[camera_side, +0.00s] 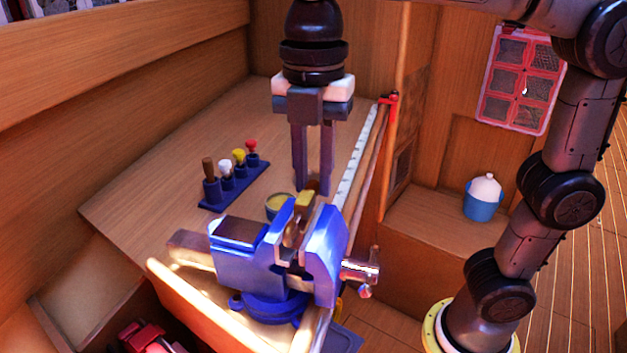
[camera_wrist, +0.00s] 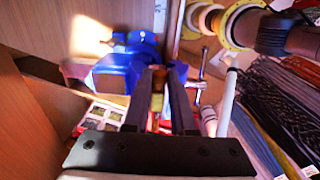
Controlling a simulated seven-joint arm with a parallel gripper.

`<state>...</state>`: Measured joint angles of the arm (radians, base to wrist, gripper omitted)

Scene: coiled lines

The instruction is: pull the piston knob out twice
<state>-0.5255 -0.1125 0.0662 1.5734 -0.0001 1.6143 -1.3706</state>
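A blue vise (camera_side: 250,250) is mounted at the near edge of the wooden bench. A brownish metal piece (camera_side: 294,228) stands between its jaws, with a yellow block-like top (camera_side: 305,199) that may be the piston knob. My gripper (camera_side: 313,190) points down just above and behind it, its two fingers apart with a gap between them. In the wrist view, the yellow-orange piece (camera_wrist: 160,78) shows between the fingers (camera_wrist: 162,74), with the blue vise (camera_wrist: 120,75) beyond. I see no clear contact. The piston body is partly hidden by the jaws.
A blue rack (camera_side: 233,184) of several coloured-handled tools stands left on the bench. A round yellowish tin (camera_side: 277,204) sits close behind the vise. A white ruled strip (camera_side: 358,155) runs along the bench's right edge. A blue-and-white tub (camera_side: 483,200) stands on a lower shelf.

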